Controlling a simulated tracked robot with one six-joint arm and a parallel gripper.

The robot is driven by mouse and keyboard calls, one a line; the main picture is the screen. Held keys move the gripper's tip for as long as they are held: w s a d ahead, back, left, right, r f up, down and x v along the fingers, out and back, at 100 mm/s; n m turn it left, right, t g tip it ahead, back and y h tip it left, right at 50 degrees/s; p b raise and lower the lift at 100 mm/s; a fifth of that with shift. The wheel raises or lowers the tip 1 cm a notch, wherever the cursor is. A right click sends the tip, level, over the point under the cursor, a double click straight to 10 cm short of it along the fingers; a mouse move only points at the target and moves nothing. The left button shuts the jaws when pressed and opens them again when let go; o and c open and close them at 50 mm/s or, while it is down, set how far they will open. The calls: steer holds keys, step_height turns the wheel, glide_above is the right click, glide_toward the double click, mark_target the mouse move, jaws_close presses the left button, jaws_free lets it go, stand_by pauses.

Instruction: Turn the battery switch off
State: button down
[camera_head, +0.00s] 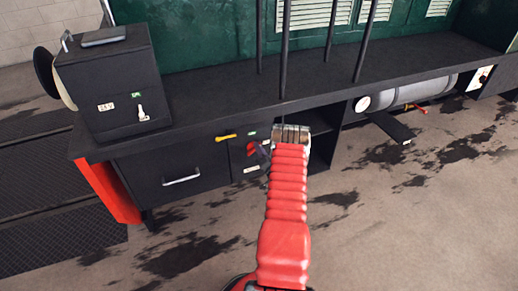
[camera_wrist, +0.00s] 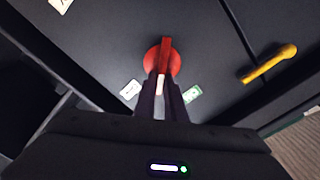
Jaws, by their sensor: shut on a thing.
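The battery switch is a red rotary knob with a raised grip bar (camera_wrist: 163,58) on a dark cabinet front. In the wrist view, the bar runs nearly upright in the picture. A white label (camera_wrist: 130,89) lies below left of the knob and a green label (camera_wrist: 193,94) below right. My gripper (camera_wrist: 161,85) is shut on the near end of the bar, its two dark fingers partly hiding the knob. In the head view, the red switch (camera_head: 252,150) shows just left of my gripper's wrist, partly covered; a green label (camera_head: 250,134) is above it.
A yellow handle (camera_wrist: 270,63) sits beside the switch across a panel seam; it also shows in the head view (camera_head: 226,137). A drawer with a silver handle (camera_head: 182,177) is left. Upright dark bars (camera_head: 284,50) rise close behind my gripper. Open floor lies in front.

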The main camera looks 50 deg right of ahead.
steer(key=shift+s+d+f+m, duration=0.15)
steer(key=shift+f+m, duration=0.15)
steer(key=shift+m, duration=1.05)
steer(key=shift+s+d+f+m, duration=0.15)
steer(key=shift+d+f+m, duration=0.1)
steer(key=shift+m, duration=1.05)
steer(key=shift+s+d+f+m, duration=0.15)
steer(key=shift+f+m, duration=0.15)
steer(key=shift+m, duration=1.05)
steer(key=shift+a+f, duration=0.1)
steer(key=c, duration=1.8)
jaws_free()
steer(key=shift+w+a, duration=0.1)
steer(key=shift+w, duration=0.05)
steer(key=v, duration=1.4)
steer(key=shift+w, duration=0.1)
